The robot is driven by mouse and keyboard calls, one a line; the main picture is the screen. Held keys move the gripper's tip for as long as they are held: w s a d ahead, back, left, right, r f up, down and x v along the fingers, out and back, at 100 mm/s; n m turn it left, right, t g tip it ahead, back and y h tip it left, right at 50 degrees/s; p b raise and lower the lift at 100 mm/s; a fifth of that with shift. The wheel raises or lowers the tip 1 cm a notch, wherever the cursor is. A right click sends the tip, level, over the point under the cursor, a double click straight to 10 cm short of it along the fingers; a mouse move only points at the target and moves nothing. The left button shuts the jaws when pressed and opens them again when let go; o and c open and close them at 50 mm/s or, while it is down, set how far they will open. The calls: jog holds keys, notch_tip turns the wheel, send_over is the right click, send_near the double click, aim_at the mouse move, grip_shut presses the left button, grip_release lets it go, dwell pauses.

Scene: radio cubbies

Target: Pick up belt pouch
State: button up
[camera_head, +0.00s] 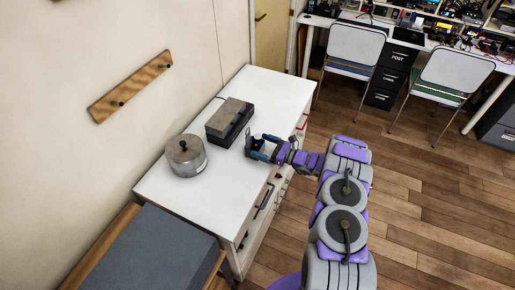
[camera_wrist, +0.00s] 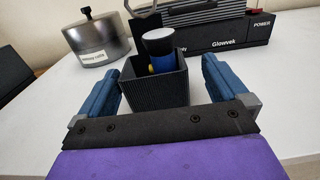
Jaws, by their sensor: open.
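A dark, ribbed, open-topped holder (camera_wrist: 155,88), which seems to be the belt pouch, stands on the white cabinet top. A blue cylinder with a black and white end (camera_wrist: 159,46) sticks up out of it, with a bit of yellow beside it. My gripper (camera_wrist: 160,74) is open, with one blue finger on either side of the holder. Whether the fingers touch it, I cannot tell. In the head view my gripper (camera_head: 257,147) is low over the cabinet top, and the holder is small and dark between the fingers.
A black and grey "Glowvek" device (camera_head: 229,120) stands just behind the holder; it also shows in the wrist view (camera_wrist: 218,32). A lidded metal pot (camera_head: 187,157) is to the left. The white cabinet top (camera_head: 277,92) is clear toward its far end. A wooden peg rail (camera_head: 132,87) hangs on the wall.

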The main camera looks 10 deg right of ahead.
aim_at(249, 143)
jog(key=x, duration=0.3)
jog(key=b+x, duration=0.1)
jog(key=x, duration=0.2)
jog(key=shift+s+a, duration=0.15)
jog(key=shift+s, duration=0.2)
jog(key=shift+d, duration=0.55)
jog(key=shift+c, duration=0.8)
jog(key=shift+d, duration=0.35)
jog(key=c, duration=0.3)
jog(key=shift+a, duration=0.65)
jog(key=c, duration=0.5)
